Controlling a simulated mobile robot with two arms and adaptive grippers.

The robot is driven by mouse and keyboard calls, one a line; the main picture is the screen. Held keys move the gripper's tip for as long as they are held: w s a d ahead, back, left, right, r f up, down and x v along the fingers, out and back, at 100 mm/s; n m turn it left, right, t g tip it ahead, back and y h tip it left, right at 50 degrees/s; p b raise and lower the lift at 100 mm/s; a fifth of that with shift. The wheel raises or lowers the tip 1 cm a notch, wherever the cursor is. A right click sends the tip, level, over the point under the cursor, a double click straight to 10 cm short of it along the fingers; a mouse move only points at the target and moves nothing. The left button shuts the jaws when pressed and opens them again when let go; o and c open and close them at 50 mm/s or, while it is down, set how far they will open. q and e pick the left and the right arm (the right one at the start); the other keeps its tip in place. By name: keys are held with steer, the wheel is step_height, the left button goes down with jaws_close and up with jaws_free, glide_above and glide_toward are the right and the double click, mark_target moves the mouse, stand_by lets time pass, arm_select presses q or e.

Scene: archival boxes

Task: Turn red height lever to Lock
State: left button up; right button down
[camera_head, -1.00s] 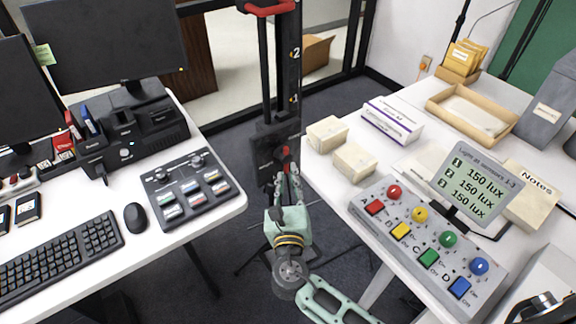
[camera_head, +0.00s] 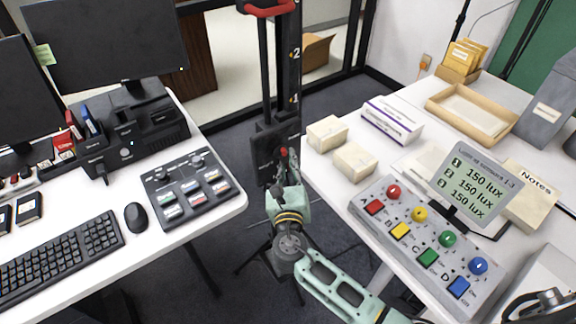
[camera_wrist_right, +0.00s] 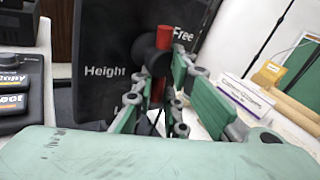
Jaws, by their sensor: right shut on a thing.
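The red height lever (camera_wrist_right: 164,38) sticks out from a round black hub on a dark panel (camera_wrist_right: 98,60) marked "Height" and "Free". Its red end stands close to the word "Free"; no "Lock" word is readable. My right gripper (camera_wrist_right: 156,92) is shut on the lever, with a green jointed finger on each side of its lower part. In the head view the lever's red spot (camera_head: 284,151) shows just above my right gripper (camera_head: 283,178), on the black column stand. The fingertips are partly hidden there. My left gripper is not in view.
A white desk with a button panel (camera_head: 186,188) stands left of the stand. A white table at right holds cream boxes (camera_head: 355,162) and a grey console with coloured knobs (camera_head: 432,246). Floor shows between them.

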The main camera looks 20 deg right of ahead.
steer(key=shift+f, duration=0.1)
steer(key=m+p, duration=0.1)
steer(key=p, duration=0.1)
steer(key=m+g+y+p, duration=0.1)
steer(key=p, duration=0.2)
steer(key=shift+s+a+g, duration=0.15)
steer(key=shift+a+g, duration=0.15)
steer(key=shift+a, duration=0.05)
steer(key=c, duration=2.1)
jaws_free()
steer(key=shift+s, duration=0.1)
steer(key=v, duration=1.2)
steer(key=shift+a, duration=0.1)
